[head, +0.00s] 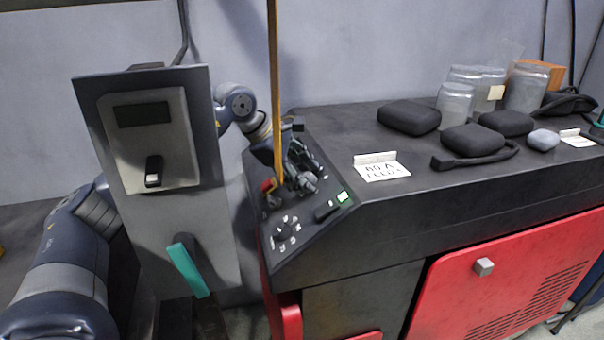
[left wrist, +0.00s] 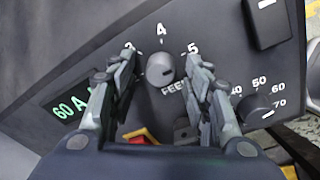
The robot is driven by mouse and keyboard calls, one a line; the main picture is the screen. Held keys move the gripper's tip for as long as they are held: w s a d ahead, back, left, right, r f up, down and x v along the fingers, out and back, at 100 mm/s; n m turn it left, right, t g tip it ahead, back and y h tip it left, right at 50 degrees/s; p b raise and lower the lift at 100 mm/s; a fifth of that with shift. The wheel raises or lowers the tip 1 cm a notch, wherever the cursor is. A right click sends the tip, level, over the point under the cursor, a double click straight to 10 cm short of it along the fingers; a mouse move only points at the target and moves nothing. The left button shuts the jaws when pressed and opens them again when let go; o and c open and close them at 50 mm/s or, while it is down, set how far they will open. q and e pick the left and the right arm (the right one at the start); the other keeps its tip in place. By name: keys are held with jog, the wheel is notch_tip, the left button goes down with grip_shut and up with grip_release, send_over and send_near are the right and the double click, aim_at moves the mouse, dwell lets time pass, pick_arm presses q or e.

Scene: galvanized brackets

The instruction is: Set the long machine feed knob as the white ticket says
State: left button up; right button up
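The feed knob (left wrist: 161,70) is a small grey round knob in the left wrist view, with 3, 4 and 5 around it and "FEED" partly visible below. A dark mark shows on its right side; its exact setting is unclear. My left gripper (left wrist: 161,88) is open, one finger on each side of the knob, with visible gaps. In the head view my left gripper (head: 299,178) is over the panel and hides this knob. The white ticket (head: 381,168) lies on the machine top; it seems to read "80 A" and "FEED", its last digit unclear. My right gripper is not in view.
A second knob (left wrist: 256,108) with 40 to 70 sits beside the feed knob. A green display (left wrist: 72,126) reads 60 A. A black switch (left wrist: 268,20) and a red-yellow part (left wrist: 140,135) are close by. Black cases (head: 409,117) and clear jars (head: 456,104) stand on top.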

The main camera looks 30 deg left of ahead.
pick_arm(q)
jog(key=v, duration=1.2)
jog(key=shift+f, duration=0.1)
